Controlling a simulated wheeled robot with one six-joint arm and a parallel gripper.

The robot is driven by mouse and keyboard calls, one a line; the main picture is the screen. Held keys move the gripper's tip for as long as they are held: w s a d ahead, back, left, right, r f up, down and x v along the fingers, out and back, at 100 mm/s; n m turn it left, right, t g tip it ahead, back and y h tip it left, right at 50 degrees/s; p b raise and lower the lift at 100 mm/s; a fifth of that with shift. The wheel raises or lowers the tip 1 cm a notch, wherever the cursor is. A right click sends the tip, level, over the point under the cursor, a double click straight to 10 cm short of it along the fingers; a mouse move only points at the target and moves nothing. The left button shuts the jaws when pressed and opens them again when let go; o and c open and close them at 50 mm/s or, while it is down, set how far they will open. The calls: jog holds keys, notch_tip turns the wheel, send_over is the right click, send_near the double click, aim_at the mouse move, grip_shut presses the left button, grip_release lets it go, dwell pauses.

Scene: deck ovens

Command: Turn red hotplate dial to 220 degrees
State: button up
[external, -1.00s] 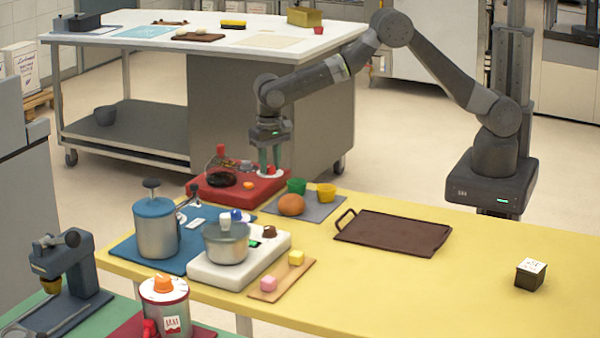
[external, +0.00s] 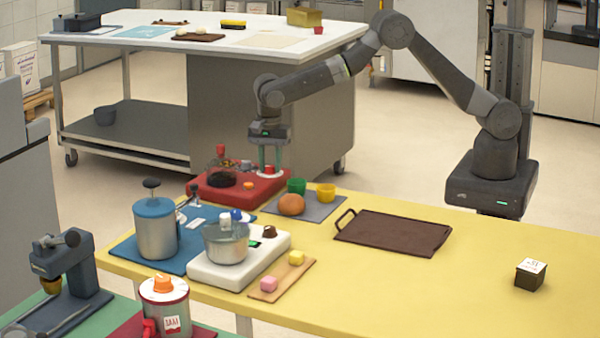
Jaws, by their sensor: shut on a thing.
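The red hotplate (external: 222,194) stands at the far left end of the yellow table, with a dark round plate on its top. Its red dial (external: 269,170) sits on a pale disc at the hotplate's right rear. My gripper (external: 270,170) points straight down over the dial. Its two green fingers stand on either side of the dial and are shut on it. The dial's marks and the angle it is set to are too small to read.
A white hotplate (external: 218,275) with a pot (external: 227,248) stands in front. The table's right side is mostly clear.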

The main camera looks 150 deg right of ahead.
jog(key=shift+r+m, duration=0.1)
jog(key=shift+m, duration=1.5)
jog(key=o, duration=1)
jog(key=shift+c, duration=0.2)
notch_tip(320, 180, up, 14)
jog(key=b, duration=0.1)
jog(key=shift+f, duration=0.2)
